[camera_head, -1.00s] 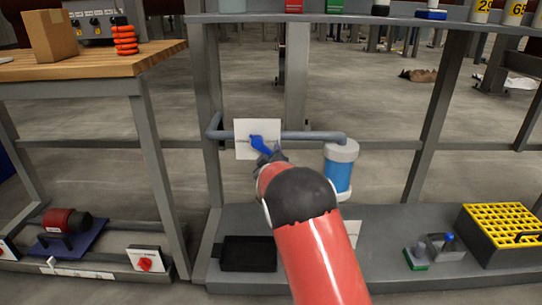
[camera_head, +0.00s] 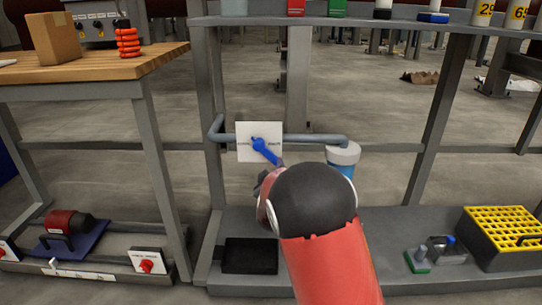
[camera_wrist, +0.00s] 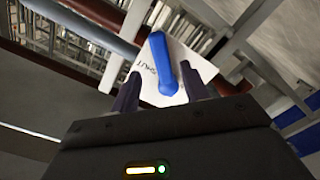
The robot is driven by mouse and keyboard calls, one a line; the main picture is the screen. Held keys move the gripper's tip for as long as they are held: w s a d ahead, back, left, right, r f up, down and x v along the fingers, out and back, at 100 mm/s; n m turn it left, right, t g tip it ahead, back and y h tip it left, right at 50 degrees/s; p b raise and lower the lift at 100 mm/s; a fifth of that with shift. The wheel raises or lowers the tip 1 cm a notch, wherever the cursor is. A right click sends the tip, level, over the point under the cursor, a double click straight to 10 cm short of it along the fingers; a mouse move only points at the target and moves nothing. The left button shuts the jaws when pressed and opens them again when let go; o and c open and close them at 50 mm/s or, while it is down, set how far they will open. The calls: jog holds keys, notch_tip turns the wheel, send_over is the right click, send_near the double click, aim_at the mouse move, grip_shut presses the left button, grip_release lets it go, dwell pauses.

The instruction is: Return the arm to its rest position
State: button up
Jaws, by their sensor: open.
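My red arm reaches up from the bottom of the head view, with its dark rounded joint in front of the blue canister. A blue valve lever (camera_head: 266,151) sits on a white label plate (camera_head: 245,143) on a grey pipe and points down to the right. In the wrist view the lever (camera_wrist: 163,64) lies beyond the fingertips, and the plate reads SHUT.
The blue canister (camera_head: 343,158) hangs from the pipe close behind my arm. A black tray (camera_head: 250,256) lies on the low shelf. A yellow crate (camera_head: 503,238) stands at right. A wooden workbench (camera_head: 95,66) with a cardboard box (camera_head: 54,37) is at left.

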jog(key=s+d+r+m+g+y+p, duration=0.1)
jog(key=s+d+r+m+g+p, duration=0.2)
jog(key=s+r, duration=0.5)
jog(key=s+d+r+m+g+y+p, duration=0.1)
jog(key=s+d+r+g+p, duration=0.2)
jog(key=s+d+r, duration=0.45)
jog(key=s+d+m+g+p, duration=0.1)
jog(key=s+m+g+p, duration=0.1)
jog(key=s, duration=1.2)
jog(key=s+d+m+g+h+p, duration=0.1)
jog(key=s+g, duration=0.3)
jog(key=s, duration=1)
jog(key=shift+s+d+f+m+p, duration=0.35)
jog(key=shift+d+f+m+p, duration=0.15)
jog(key=shift+m, duration=0.3)
